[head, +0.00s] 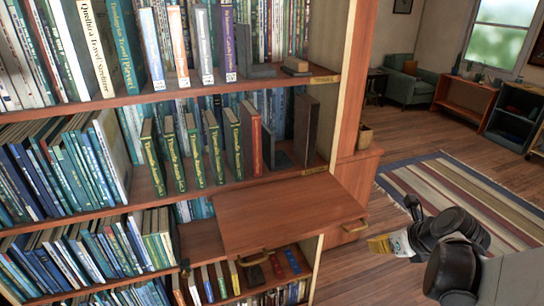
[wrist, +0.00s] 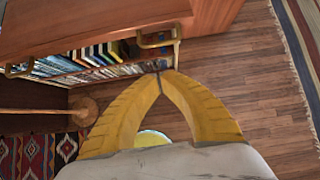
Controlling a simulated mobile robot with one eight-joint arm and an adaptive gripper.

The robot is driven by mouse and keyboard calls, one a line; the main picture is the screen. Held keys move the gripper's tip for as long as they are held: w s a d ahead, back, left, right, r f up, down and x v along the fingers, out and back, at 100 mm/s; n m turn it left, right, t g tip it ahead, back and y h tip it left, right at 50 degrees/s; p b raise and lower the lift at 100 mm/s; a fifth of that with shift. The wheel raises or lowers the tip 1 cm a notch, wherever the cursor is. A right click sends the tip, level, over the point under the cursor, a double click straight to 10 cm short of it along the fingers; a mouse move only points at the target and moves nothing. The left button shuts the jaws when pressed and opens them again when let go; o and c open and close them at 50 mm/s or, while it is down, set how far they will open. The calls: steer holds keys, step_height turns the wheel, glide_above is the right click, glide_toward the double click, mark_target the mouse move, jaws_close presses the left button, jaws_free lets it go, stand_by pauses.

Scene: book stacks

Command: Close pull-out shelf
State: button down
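The pull-out shelf (head: 290,205) is a reddish-brown wooden board standing out from the bookcase, below the row of green books. Its front edge carries two brass handles, a left one (head: 254,259) and a right one (head: 354,226). In the wrist view the shelf (wrist: 95,22) fills the upper left, with one handle (wrist: 156,39) just above the fingertips and the other (wrist: 18,70) at the left edge. My gripper (head: 372,245) is to the right of the shelf's right handle. In the wrist view its yellow fingers (wrist: 160,75) meet at the tips, with nothing visible held between them.
The bookcase (head: 350,75) holds several rows of books. Behind my arm lies a striped rug (head: 450,185) on a wooden floor (head: 405,130). A green armchair (head: 410,85) and low shelves (head: 465,105) stand farther back. Open floor lies right of the bookcase.

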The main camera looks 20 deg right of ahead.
steer(key=w+f+b, duration=0.1)
steer(key=w+f, duration=0.1)
steer(key=w, duration=0.3)
steer(key=shift+w+a+f+b, duration=0.15)
steer(key=shift+w+f+b, duration=0.15)
steer(key=shift+f, duration=0.1)
